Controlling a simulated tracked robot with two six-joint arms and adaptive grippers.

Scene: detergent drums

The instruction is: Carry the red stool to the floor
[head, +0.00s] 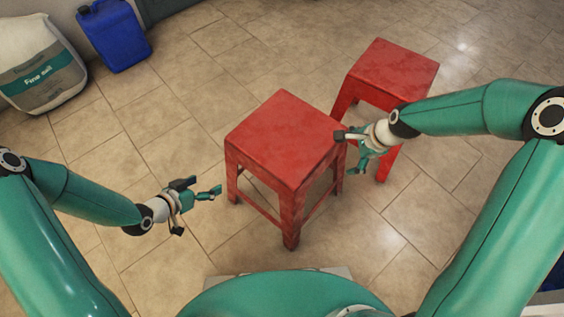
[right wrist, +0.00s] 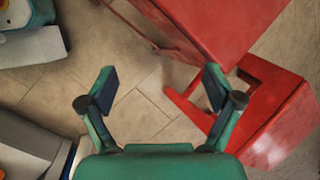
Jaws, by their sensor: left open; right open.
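Two red stools stand upright on the tiled floor (head: 210,245). The nearer red stool (head: 284,135) is in the middle of the head view; the other red stool (head: 393,68) is behind it to the right. My left gripper (head: 203,192) is open and empty, left of the nearer stool and apart from it. My right gripper (head: 351,152) is open and empty beside the nearer stool's right edge, covering part of the farther stool's legs. The right wrist view shows red stool parts at the top (right wrist: 205,25) and right (right wrist: 278,120), with floor between the open fingers.
A blue canister (head: 113,36) and a white and grey sack (head: 40,70) stand at the back left. The floor left of the nearer stool and behind the stools is clear. Pale objects (right wrist: 30,45) show at the left of the right wrist view.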

